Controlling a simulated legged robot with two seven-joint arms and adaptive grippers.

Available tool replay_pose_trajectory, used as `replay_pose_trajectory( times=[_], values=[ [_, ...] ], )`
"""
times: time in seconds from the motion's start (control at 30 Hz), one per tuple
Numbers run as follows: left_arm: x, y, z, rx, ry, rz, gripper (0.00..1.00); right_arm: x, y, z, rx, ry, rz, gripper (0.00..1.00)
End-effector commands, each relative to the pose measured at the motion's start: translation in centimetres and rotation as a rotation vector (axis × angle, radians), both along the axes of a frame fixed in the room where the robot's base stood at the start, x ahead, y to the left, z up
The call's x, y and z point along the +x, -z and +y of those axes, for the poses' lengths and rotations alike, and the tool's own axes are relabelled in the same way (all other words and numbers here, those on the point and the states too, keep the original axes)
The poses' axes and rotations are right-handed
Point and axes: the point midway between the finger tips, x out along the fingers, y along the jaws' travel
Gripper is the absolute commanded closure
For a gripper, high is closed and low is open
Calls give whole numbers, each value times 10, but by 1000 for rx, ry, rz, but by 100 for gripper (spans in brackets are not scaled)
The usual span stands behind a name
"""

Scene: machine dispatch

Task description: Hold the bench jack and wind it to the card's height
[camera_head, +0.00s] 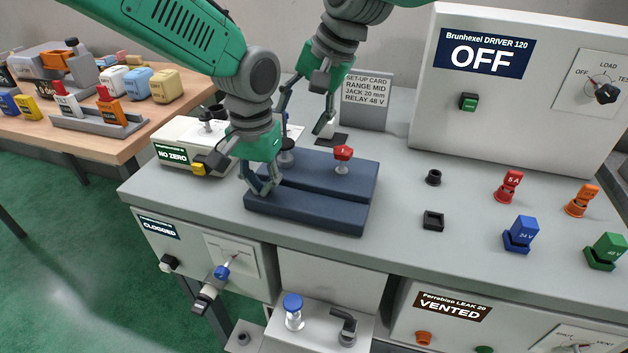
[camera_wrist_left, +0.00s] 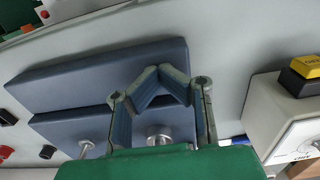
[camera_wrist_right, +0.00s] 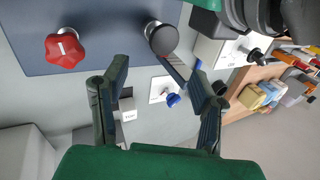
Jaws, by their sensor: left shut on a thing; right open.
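The bench jack seems to be the dark blue block (camera_head: 320,212) with a long groove, on the grey bench. A red knob (camera_head: 343,153) and a black knob (camera_head: 286,150) stand on it; both knobs show in the right wrist view. My left gripper (camera_head: 262,186) is shut at the block's left end; in the left wrist view its fingers meet over the block (camera_wrist_left: 60,85), and the exact contact is unclear. The set-up card (camera_head: 367,97) reads range mid, jack 20 mm, relay 48 V.
The driver box (camera_head: 570,75) reading OFF stands at the back right. The NO ZERO box (camera_head: 180,150) is left of the block. Black sockets (camera_head: 433,177) and coloured plugs (camera_head: 520,235) sit on the right. A wooden table (camera_head: 105,140) with coloured parts stands left.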

Motion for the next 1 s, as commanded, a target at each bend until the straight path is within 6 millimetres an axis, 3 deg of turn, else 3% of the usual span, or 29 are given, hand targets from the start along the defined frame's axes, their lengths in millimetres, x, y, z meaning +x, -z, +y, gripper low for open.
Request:
replay_pose_trajectory(
  times=[0.1,0.3,0.47,1.0],
  values=[
    [-2,3,0,2,1,8,100,-16,10,-31,-195,-147,35,47],
    [-2,3,0,2,1,8,100,-28,13,-66,-384,-267,78,47],
    [-2,3,0,2,1,8,100,-30,17,-73,-417,-286,87,47],
    [-2,3,0,2,1,7,100,-30,63,-72,-414,-283,87,47]
  ],
)
